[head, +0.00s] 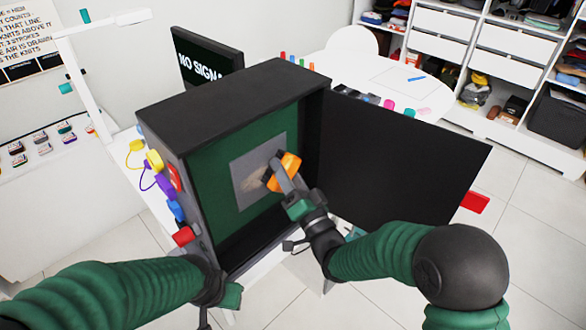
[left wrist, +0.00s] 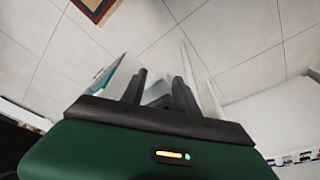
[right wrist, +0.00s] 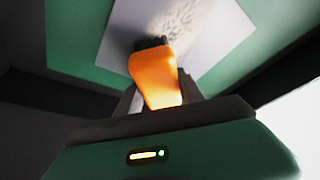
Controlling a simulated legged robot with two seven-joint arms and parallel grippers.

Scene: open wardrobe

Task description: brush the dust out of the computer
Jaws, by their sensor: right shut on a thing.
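The computer (head: 215,95) is a black case, open at the front, with a green inner back wall and a grey square plate (head: 242,168). A pale brownish dust patch (head: 252,181) lies on the plate; in the right wrist view grey speckled dust (right wrist: 183,20) shows. My right gripper (head: 281,178) is inside the case, shut on an orange brush (head: 290,165). In the right wrist view the brush (right wrist: 155,80) points its dark bristles at the plate; contact is unclear. My left gripper (left wrist: 162,92) is empty, its fingers apart, low outside the case's left side.
The case's black door (head: 405,155) stands open to the right. Coloured plugs and cables (head: 165,180) stick out of the left side. Behind are a dark monitor (head: 208,58) and a white table (head: 420,90) with small items. A white lamp stand (head: 85,75) is at left.

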